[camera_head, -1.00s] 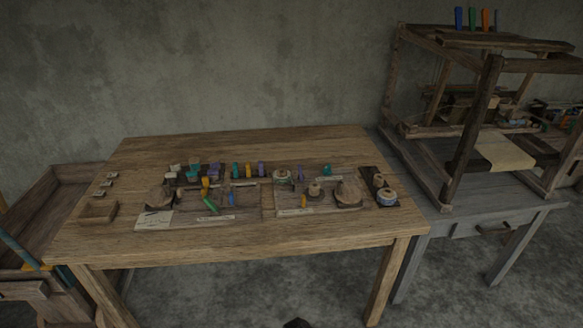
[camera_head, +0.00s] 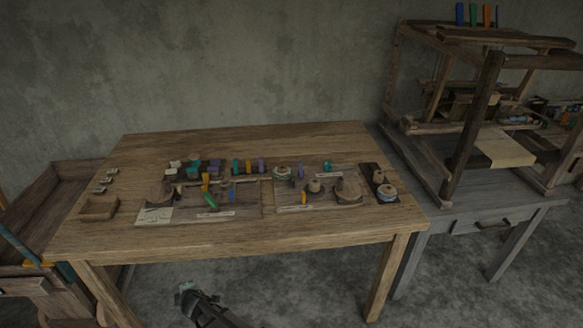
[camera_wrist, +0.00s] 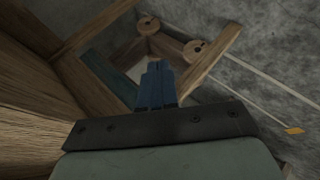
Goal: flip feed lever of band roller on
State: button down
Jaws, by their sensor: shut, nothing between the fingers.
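My gripper (camera_head: 187,289) is in front of the wooden table, low over the floor and below the tabletop's front edge. In the wrist view its blue fingers (camera_wrist: 157,84) are together with nothing between them. A mechanism board (camera_head: 222,193) on the table carries a green lever-like piece (camera_head: 210,201) and a blue one (camera_head: 232,196). A second board (camera_head: 318,196) to its right carries round wooden parts and a small orange piece (camera_head: 304,198). I cannot tell which is the band roller or its feed lever; the parts are too small. My gripper touches none of them.
The wooden table (camera_head: 300,238) stands between my gripper and the boards. A small wooden tray (camera_head: 98,208) sits at its left. The handloom (camera_head: 487,75) stands on a grey table at right. In the wrist view, a wooden frame with round knobs (camera_wrist: 195,50) lies beyond the fingers.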

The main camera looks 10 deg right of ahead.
jog(key=s+a+r+n+y, duration=0.3)
jog(key=a+r+n+y, duration=0.4)
jog(key=a+r, duration=1.8)
jog(key=w+a+r+m+t+y, duration=0.1)
jog(key=w+a+r+m, duration=0.1)
jog(key=r, duration=0.5)
jog(key=w+a+r+m+y, duration=0.1)
jog(key=w+a+r+m, duration=0.15)
jog(key=r, duration=0.35)
jog(key=w+d+r+m+t, duration=0.2)
jog(key=w+d+r+m, duration=0.1)
jog(key=w+r, duration=0.35)
jog(key=w+d+f+m+t+h, duration=0.1)
jog(key=w+d+m+h, duration=0.45)
jog(key=w+d, duration=0.5)
jog(key=w+d+f+m+h, duration=0.1)
jog(key=w+d+m+h, duration=0.45)
jog(key=d, duration=0.85)
jog(key=w+d+f+m+g+h, duration=0.1)
jog(key=d+m+g+h, duration=0.3)
jog(key=d, duration=1.4)
jog(key=w+d+f+m+g+h, duration=0.1)
jog(key=d+m+h, duration=0.4)
jog(key=d, duration=1.3)
jog(key=f+m+g, duration=0.1)
jog(key=g, duration=0.1)
jog(key=shift+g+h, duration=0.3)
jog(key=shift+g, duration=0.1)
